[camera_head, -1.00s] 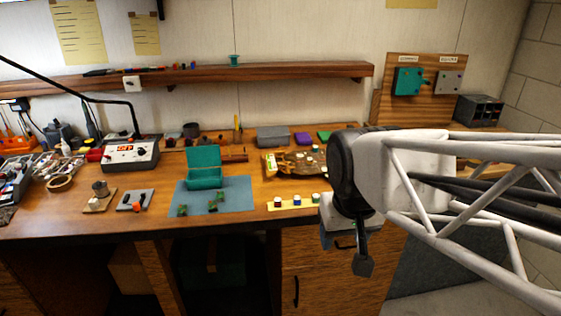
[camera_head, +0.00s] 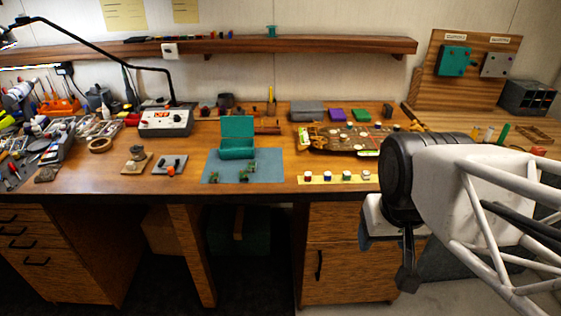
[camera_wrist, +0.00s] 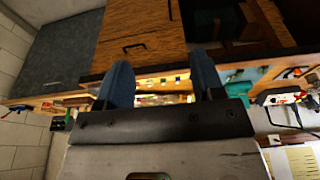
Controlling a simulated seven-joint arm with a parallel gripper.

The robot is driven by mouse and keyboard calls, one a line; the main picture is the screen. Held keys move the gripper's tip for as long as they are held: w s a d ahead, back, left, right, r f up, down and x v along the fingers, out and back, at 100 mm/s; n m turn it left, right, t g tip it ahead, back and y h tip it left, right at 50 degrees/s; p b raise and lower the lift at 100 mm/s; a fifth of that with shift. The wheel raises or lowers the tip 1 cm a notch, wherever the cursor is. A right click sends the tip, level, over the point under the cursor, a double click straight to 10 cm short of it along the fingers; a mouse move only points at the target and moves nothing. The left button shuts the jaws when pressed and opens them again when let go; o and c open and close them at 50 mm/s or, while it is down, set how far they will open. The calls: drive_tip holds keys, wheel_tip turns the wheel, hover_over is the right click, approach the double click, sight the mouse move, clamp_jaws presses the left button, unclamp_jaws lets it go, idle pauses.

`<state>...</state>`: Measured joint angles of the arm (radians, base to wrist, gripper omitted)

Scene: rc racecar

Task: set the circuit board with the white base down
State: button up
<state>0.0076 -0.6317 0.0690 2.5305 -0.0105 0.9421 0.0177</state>
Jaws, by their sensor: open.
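My gripper (camera_wrist: 162,78) is open in the wrist view, with its two blue-grey fingers apart and nothing between them. In the head view my gripper (camera_head: 407,268) hangs in front of the bench's front edge, at the right. Several small green circuit boards (camera_head: 245,172) lie on a blue-grey mat (camera_head: 272,170) at the middle of the bench, well left of my gripper. They are too small to tell which has a white base. An open teal box (camera_head: 237,154) stands at the back of the mat.
A yellow strip (camera_head: 313,179) with several small capped jars lies near the front edge, left of my gripper. Behind it is a cluttered brown board (camera_head: 345,142). A soldering station (camera_head: 166,122) and lamp stand at the left.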

drive_tip(key=w+a+r, duration=0.1)
drive_tip(key=w+a, duration=0.1)
drive_tip(key=w, duration=0.5)
drive_tip(key=w+a+r, duration=0.1)
drive_tip(key=w+r, duration=0.1)
drive_tip(key=w, duration=0.5)
drive_tip(key=g, duration=0.3)
hover_over(252, 164)
drive_tip(key=f, duration=1.5)
drive_tip(key=shift+s+d+f, duration=0.25)
drive_tip(key=shift+s+f, duration=0.05)
drive_tip(key=shift+f, duration=0.05)
drive_tip(key=shift+w+a+f, duration=0.35)
drive_tip(key=shift+w+f, duration=0.05)
drive_tip(key=shift+f, duration=0.15)
drive_tip(key=shift+f, duration=1.15)
drive_tip(key=shift+f, duration=0.15)
